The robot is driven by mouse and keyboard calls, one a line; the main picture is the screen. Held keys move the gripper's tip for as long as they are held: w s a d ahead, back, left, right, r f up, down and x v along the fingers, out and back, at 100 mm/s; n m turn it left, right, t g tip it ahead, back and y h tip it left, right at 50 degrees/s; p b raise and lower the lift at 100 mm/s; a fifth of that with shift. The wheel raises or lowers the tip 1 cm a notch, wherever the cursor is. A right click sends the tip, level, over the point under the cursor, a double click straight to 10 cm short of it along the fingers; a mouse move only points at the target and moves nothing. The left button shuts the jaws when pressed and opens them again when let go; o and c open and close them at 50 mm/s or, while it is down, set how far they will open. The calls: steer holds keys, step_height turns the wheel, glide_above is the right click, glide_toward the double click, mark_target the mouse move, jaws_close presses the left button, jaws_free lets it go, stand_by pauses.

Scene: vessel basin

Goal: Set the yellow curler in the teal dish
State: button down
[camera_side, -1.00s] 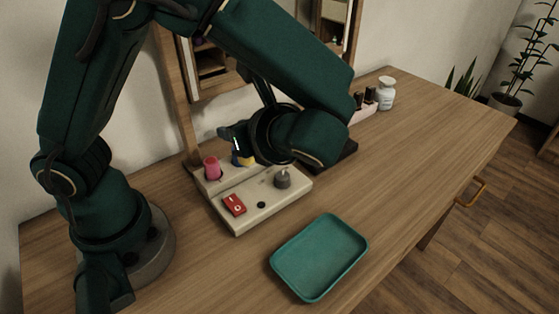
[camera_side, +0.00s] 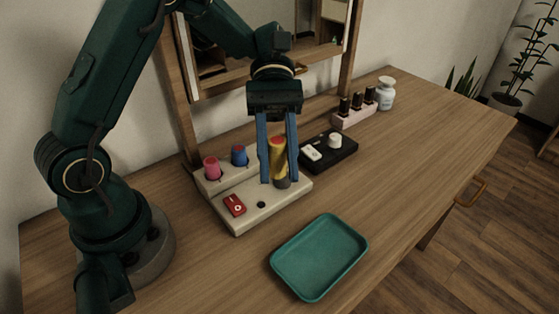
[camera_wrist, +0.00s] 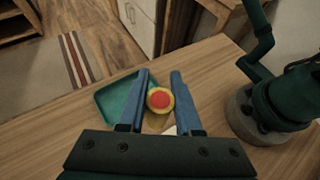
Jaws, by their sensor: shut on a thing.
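The yellow curler (camera_side: 278,158), with a red end, is upright between the two blue fingers of my gripper (camera_side: 279,172). My gripper is shut on it and holds it above the right part of the cream heater base (camera_side: 240,222). In the wrist view the curler's round red and yellow end (camera_wrist: 160,100) shows between the fingers (camera_wrist: 160,82). The teal dish (camera_side: 320,257) lies empty on the table in front of the base, below and to the right of my gripper. It also shows partly behind the left finger in the wrist view (camera_wrist: 113,100).
A pink curler (camera_side: 211,167) and a blue curler (camera_side: 239,155) stand in the heater base, beside a red switch (camera_side: 234,205). A grey knob (camera_side: 282,183) is just under the held curler. A black tray (camera_side: 335,157), a bottle rack (camera_side: 352,118) and a white jar (camera_side: 386,95) stand behind.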

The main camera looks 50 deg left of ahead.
steer(key=shift+w+f+n+t, duration=0.1)
steer(key=shift+w+n+t, duration=0.15)
steer(key=shift+n+t, duration=0.05)
steer(key=x, duration=0.4)
steer(key=w+x, duration=0.1)
steer(key=x, duration=0.3)
steer(key=w+d+x, duration=0.1)
steer(key=x, duration=0.3)
steer(key=shift+d+f, duration=0.3)
steer(key=shift+d, duration=0.05)
steer(key=shift+d+f, duration=0.1)
steer(key=shift+f, duration=2)
steer(key=c, duration=0.6)
jaws_free()
steer(key=shift+f, duration=0.1)
